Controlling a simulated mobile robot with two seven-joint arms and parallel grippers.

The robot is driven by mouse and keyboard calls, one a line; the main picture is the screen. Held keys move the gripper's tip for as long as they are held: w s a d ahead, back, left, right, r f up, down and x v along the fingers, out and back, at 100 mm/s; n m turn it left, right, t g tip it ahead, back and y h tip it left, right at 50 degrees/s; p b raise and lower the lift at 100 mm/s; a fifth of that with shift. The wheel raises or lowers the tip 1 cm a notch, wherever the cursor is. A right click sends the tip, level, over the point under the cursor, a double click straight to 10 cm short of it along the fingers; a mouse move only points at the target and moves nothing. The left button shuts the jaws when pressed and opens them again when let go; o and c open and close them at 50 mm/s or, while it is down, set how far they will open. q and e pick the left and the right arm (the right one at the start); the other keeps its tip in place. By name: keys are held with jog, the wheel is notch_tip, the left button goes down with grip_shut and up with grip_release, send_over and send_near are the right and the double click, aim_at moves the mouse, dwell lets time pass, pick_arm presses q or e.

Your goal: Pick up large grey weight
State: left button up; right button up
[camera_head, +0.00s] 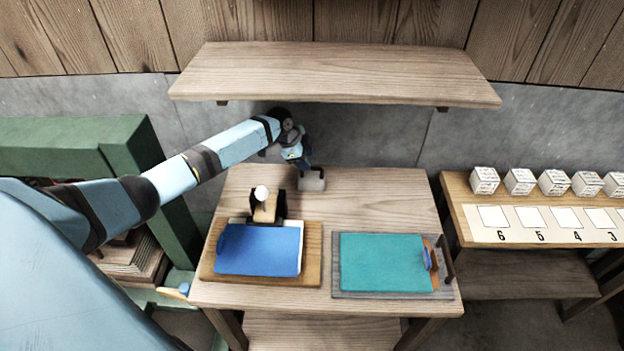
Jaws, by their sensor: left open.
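A grey block that looks like the large grey weight (313,183) sits near the back edge of the wooden table (390,190). My left arm reaches in from the left, and its left gripper (306,168) points down at the block from just above. The left gripper is open. Its fingertips are small and dark here, so I cannot tell whether they touch the block or reach around its upper part. My right gripper is out of view.
A wooden shelf (330,75) overhangs the table's back. A wooden piece with a white knob (262,192) stands left. White cubes (520,181) line the right-hand bench (455,195).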

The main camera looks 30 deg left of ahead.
aim_at(312, 176)
pick_arm(q)
jog(key=shift+w+d+f, duration=0.1)
jog(key=shift+d+f, duration=0.1)
jog(key=shift+f, duration=0.25)
jog(key=p+x, duration=0.1)
jog(key=x, duration=0.2)
jog(key=shift+w+d+f, duration=0.15)
jog(key=shift+f, duration=0.15)
jog(key=shift+w+d+f, duration=0.1)
jog(key=shift+w+f, duration=0.05)
jog(key=shift+f, duration=0.3)
grip_shut()
jog(key=shift+r, duration=0.1)
